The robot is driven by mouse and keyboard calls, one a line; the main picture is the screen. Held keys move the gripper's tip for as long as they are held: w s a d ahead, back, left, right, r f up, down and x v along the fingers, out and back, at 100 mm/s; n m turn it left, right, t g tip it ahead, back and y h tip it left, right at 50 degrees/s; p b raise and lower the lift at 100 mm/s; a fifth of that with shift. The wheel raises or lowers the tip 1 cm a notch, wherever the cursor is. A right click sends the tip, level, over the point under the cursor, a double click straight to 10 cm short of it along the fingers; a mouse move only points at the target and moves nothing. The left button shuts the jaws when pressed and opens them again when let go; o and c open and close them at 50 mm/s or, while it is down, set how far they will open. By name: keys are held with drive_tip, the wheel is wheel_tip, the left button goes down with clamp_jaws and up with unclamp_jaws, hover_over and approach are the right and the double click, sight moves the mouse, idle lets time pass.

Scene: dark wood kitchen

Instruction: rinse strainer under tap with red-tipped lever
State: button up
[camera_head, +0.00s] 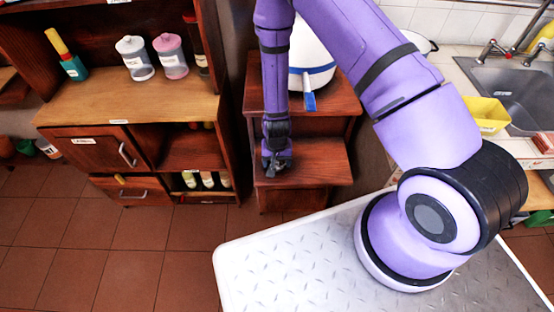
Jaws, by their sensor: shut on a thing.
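My gripper (275,167) points down over the lower step of a small wooden stand, left of centre. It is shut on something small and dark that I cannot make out. I cannot identify a strainer for certain. The tap (496,50) is at the upper right, at the back of the metal sink (519,84). It has small levers, and a reddish tip shows on one; the detail is too small to be sure. The gripper is far to the left of the sink.
A white vessel with a blue band (315,62) stands on the stand's upper level (340,103). A yellow container (486,114) sits by the sink's near left edge. A wooden cabinet (130,107) holding jars and bottles stands at left. Tiled floor (155,240) is clear in front.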

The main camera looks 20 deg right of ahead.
drive_tip(key=o, duration=1.1)
wheel_tip(320, 180, up, 12)
drive_tip(key=shift+r, duration=0.1)
drive_tip(key=shift+r, duration=0.1)
drive_tip(key=s+d+r+n+t+y, duration=0.1)
drive_tip(key=d+r, duration=0.1)
drive_tip(key=r, duration=1.3)
drive_tip(key=s+d+r+n+t+y, duration=0.1)
drive_tip(key=d+r+t, duration=0.1)
drive_tip(key=r, duration=1.3)
drive_tip(key=s+d+r, duration=0.2)
drive_tip(key=s+r, duration=0.3)
drive_tip(key=s, duration=0.1)
drive_tip(key=s+d+r+n+t+h, duration=0.1)
drive_tip(key=s+d+r, duration=0.2)
drive_tip(key=s+r, duration=0.2)
drive_tip(key=s+d+r+t+h, duration=0.1)
drive_tip(key=s+d+r, duration=0.1)
drive_tip(key=s+r, duration=0.4)
drive_tip(key=shift+s+d+n, duration=0.15)
drive_tip(key=shift+s, duration=0.4)
drive_tip(key=shift+s+d+n, duration=0.15)
drive_tip(key=shift+s, duration=0.4)
